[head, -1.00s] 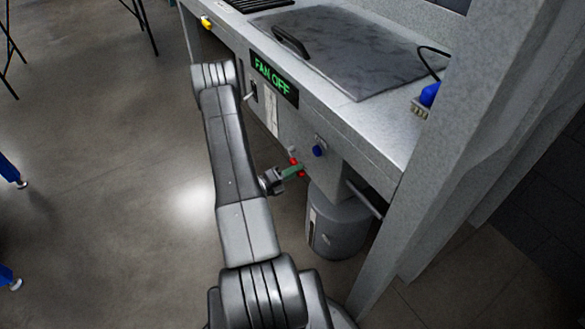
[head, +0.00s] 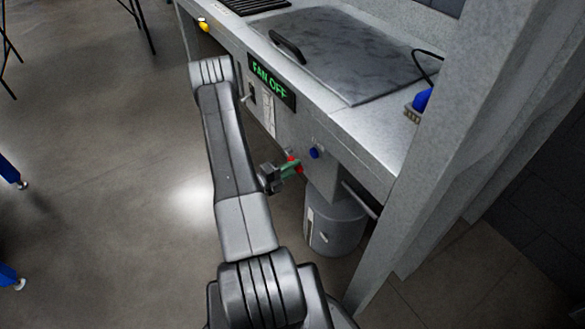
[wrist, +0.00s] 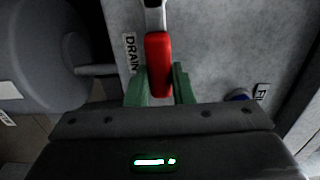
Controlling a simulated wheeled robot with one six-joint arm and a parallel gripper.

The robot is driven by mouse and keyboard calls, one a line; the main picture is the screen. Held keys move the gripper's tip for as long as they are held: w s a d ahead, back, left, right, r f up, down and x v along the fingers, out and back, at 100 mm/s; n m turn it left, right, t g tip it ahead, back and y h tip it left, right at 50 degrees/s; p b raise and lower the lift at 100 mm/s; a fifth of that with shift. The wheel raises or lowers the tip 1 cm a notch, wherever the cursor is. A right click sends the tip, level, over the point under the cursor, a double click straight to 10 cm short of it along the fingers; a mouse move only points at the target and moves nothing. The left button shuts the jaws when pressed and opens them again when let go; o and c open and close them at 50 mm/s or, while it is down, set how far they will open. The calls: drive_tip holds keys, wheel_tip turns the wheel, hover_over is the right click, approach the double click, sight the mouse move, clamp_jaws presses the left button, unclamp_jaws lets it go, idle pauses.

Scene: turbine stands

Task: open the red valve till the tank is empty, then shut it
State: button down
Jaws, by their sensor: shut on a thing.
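The red valve handle (wrist: 158,62) shows in the wrist view beside a label reading DRAIN (wrist: 131,52). Its red grip is between the green fingers of my gripper (wrist: 159,88), which is shut on it. In the head view my gripper (head: 290,168) is at the front panel under the bench, with red parts of the handle (head: 293,159) showing around the green fingers. The grey tank (head: 335,225) stands below the bench, to the right of the gripper. Its contents cannot be seen.
A blue knob (head: 314,152) sits on the panel just right of the valve. A sign reading FAN OFF (head: 272,81) is on the bench front. A grey post (head: 455,150) stands at the right. The floor to the left is mostly clear.

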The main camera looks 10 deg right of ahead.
drive_tip(key=c, duration=1.2)
unclamp_jaws()
drive_tip(key=shift+c, duration=0.2)
drive_tip(key=shift+a, duration=0.1)
drive_tip(key=v, duration=1.3)
drive_tip(key=shift+a+p, duration=0.3)
drive_tip(key=shift+p, duration=0.15)
drive_tip(key=shift+d+r, duration=0.1)
drive_tip(key=b+x, duration=0.1)
drive_tip(key=x, duration=1.2)
drive_tip(key=shift+d, duration=0.3)
